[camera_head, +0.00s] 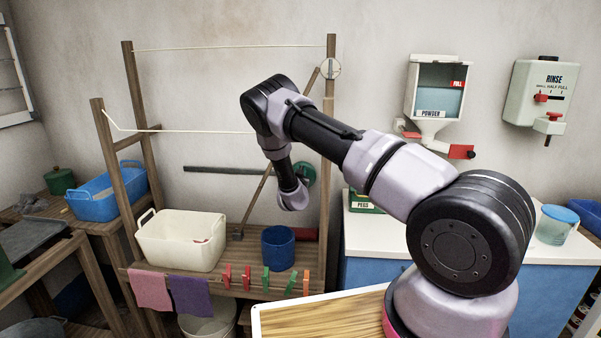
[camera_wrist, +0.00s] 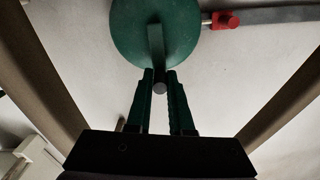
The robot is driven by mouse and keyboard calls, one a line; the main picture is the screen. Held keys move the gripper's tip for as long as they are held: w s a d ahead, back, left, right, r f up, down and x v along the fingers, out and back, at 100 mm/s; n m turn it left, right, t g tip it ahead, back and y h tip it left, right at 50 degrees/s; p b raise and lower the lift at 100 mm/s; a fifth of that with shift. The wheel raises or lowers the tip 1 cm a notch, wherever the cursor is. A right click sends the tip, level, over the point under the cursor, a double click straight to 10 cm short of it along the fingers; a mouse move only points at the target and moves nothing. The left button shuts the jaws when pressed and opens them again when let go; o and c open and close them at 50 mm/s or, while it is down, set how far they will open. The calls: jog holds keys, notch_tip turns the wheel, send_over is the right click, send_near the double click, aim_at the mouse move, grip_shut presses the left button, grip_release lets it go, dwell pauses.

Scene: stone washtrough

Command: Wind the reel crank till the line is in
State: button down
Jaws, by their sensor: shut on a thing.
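My gripper (camera_wrist: 160,82) is shut on the crank handle, one finger on each side. In the head view the reel (camera_head: 308,174) is partly hidden behind my wrist, and my fingers cannot be seen. The pale line (camera_head: 230,47) runs across the top of the wooden frame; a lower stretch (camera_head: 190,131) runs from the left post and passes behind my arm.
A red knob (camera_wrist: 226,20) sits on a grey bar right of the reel. Wooden posts (camera_wrist: 42,75) flank my gripper. Below the frame's line stand a white basket (camera_head: 180,244), a blue bucket (camera_head: 278,250) and several pegs. Powder (camera_head: 433,92) and rinse dispensers (camera_head: 540,92) hang at right.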

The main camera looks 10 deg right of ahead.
jog(key=shift+f, duration=0.1)
jog(key=c, duration=0.8)
grip_release()
jog(key=shift+s, duration=0.15)
jog(key=v, duration=1)
jog(key=shift+s, duration=0.3)
jog(key=shift+a, duration=0.1)
